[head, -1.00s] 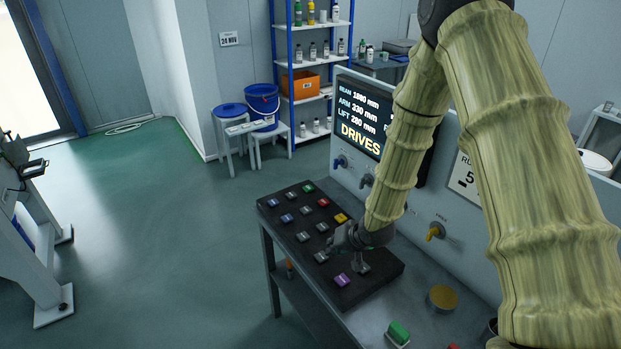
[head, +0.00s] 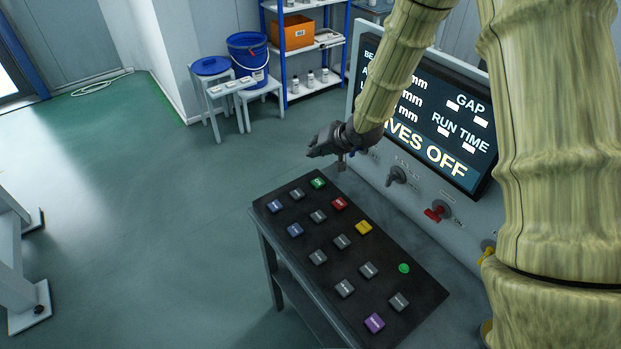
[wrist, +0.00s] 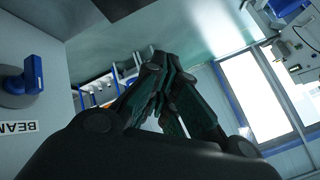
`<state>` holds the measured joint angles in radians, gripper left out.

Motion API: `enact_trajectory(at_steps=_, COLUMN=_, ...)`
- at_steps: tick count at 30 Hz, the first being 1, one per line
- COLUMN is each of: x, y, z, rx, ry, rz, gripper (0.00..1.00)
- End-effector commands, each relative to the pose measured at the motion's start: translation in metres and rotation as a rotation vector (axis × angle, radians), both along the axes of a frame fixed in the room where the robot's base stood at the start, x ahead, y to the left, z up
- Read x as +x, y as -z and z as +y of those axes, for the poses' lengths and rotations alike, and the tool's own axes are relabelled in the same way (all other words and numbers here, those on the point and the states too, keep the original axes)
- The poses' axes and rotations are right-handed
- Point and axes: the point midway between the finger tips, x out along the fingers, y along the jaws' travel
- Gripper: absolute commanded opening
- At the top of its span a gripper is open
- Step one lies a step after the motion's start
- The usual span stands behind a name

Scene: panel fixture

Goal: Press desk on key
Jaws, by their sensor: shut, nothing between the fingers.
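The black key panel (head: 276,210) lies on the desk with rows of grey, blue and coloured keys. A green key (head: 318,183) with a light mark sits at its far end; the mark is too small to read surely. A red key (head: 339,203), a yellow key (head: 363,227) and a purple key (head: 374,323) are also on it. A round green light (head: 404,268) shows at the right side. My gripper (head: 310,153) is shut and empty, above and a little beyond the green key, apart from it. Its closed fingers also show in the wrist view (wrist: 157,58).
A screen (head: 446,155) behind the panel ends in "...VES OFF". Below it are a dark knob (head: 397,175) and a red knob (head: 437,213). A blue knob (wrist: 28,77) labelled BEAM is close at left in the wrist view. Stools and a blue bucket (head: 248,55) stand behind.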

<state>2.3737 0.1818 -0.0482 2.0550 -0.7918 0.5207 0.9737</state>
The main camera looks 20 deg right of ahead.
Motion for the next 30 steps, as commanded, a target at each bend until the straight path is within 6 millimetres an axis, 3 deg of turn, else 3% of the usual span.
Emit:
enact_trajectory(at_steps=3, x=-0.003, y=0.001, z=-0.014, rx=0.001, ry=0.019, rz=0.003, gripper=0.00)
enact_trajectory(at_steps=7, x=0.004, y=0.009, z=-0.019, rx=0.001, ry=0.024, rz=0.011, gripper=0.00)
enact_trajectory(at_steps=14, x=0.013, y=0.031, z=-0.013, rx=0.000, ry=0.017, rz=0.020, gripper=0.00)
enact_trajectory(at_steps=30, x=0.012, y=0.087, z=-0.013, rx=0.001, ry=0.016, rz=0.022, gripper=0.00)
